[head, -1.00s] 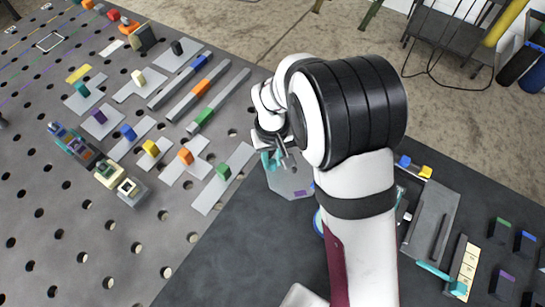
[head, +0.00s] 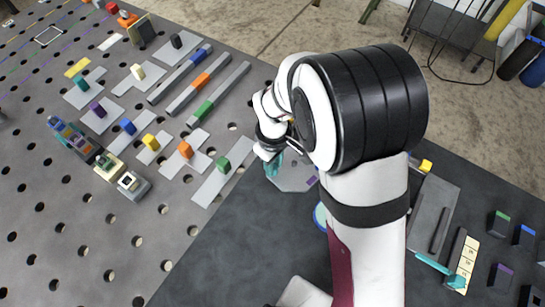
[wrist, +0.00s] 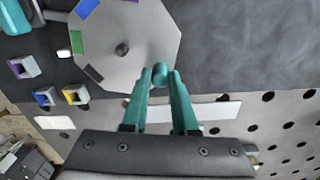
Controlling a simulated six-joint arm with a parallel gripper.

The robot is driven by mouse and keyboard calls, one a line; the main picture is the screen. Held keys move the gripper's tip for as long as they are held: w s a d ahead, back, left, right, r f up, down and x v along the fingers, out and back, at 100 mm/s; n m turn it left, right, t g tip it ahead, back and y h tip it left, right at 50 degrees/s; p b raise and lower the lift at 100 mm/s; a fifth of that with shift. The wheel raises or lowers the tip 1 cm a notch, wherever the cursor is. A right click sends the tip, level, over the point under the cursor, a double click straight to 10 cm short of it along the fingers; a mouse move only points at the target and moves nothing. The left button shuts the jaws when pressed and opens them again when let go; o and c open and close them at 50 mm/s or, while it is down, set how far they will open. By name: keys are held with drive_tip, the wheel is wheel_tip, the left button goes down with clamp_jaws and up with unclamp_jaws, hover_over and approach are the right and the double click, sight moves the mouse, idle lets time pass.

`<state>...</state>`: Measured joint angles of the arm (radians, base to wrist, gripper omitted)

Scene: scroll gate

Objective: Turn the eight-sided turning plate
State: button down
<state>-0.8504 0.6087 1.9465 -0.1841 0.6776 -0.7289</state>
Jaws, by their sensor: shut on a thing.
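The grey eight-sided turning plate (wrist: 150,35) fills the upper middle of the wrist view. In the head view, the plate (head: 292,178) is partly hidden by my arm, with one purple patch showing. My gripper (head: 272,165) is at its left edge there, and the peg is hidden.
Rows of coloured blocks on grey strips, such as a green block (head: 223,165), stand left of the plate on the perforated table (head: 200,235). Coloured square rings (wrist: 45,96) lie near the plate. A grey fixture (head: 435,215) and cream strip (head: 465,262) stand right.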

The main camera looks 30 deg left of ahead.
drive_tip(key=shift+s+d+n, duration=0.25)
drive_tip(key=shift+d+n, duration=0.25)
drive_tip(key=shift+n, duration=0.7)
drive_tip(key=c, duration=0.7)
unclamp_jaws()
wheel_tip(320, 180, up, 16)
drive_tip(key=shift+s+f, duration=0.1)
